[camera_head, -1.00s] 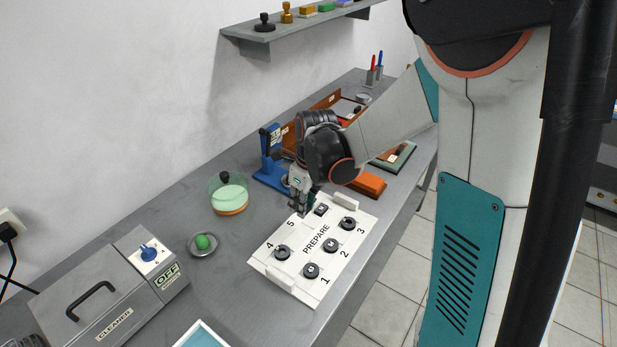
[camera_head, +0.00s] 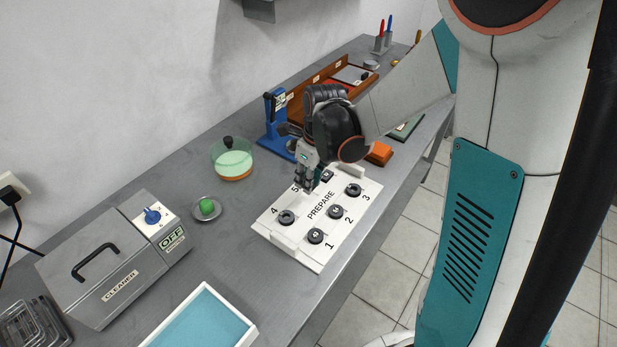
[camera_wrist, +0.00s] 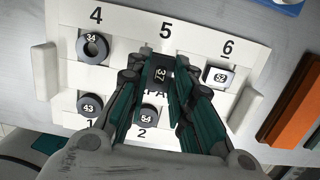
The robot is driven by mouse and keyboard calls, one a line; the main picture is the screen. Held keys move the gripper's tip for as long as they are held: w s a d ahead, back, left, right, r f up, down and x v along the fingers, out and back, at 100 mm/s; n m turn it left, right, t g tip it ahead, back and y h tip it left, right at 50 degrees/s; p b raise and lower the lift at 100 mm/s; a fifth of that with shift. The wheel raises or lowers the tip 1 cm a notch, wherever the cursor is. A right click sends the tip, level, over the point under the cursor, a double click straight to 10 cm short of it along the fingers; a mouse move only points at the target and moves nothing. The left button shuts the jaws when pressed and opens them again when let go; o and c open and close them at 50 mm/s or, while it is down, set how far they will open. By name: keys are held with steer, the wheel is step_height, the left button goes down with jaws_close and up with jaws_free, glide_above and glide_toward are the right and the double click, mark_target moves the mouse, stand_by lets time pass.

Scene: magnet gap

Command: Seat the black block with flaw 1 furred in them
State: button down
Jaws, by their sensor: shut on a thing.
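My gripper (camera_head: 308,187) is over place 5 of the white PREPARE board (camera_head: 274,214). In the wrist view my gripper (camera_wrist: 161,90) is shut on a dark block marked 37 (camera_wrist: 160,74), just below the printed 5. I cannot tell whether the block touches the board. A ring marked 34 (camera_wrist: 92,47) is at place 4 and a dark block marked 52 (camera_wrist: 219,76) at place 6. Round pieces marked 43 (camera_wrist: 90,105) and 54 (camera_wrist: 148,117) are at places 1 and 2. Another round dark piece (camera_head: 353,190) is at place 3.
The grey CLEANER box (camera_head: 112,262) reads OFF. A dish with a green ball (camera_head: 206,206), a lidded green jar (camera_head: 232,160), a blue press-like stand (camera_head: 275,130) and an orange block (camera_head: 379,153) surround the board. A white-rimmed blue tray (camera_head: 205,322) is at the front.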

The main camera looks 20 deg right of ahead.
steer(key=shift+f+b, duration=1.55)
steer(key=shift+f, duration=0.55)
steer(key=c, duration=1.3)
jaws_free()
steer(key=shift+c, duration=0.9)
steer(key=o, duration=0.6)
steer(key=r, duration=0.4)
steer(key=s+r, duration=0.1)
steer(key=r, duration=0.3)
steer(key=d+r, duration=0.1)
steer(key=r, duration=0.2)
steer(key=shift+s+r, duration=0.35)
steer(key=shift+r, duration=0.05)
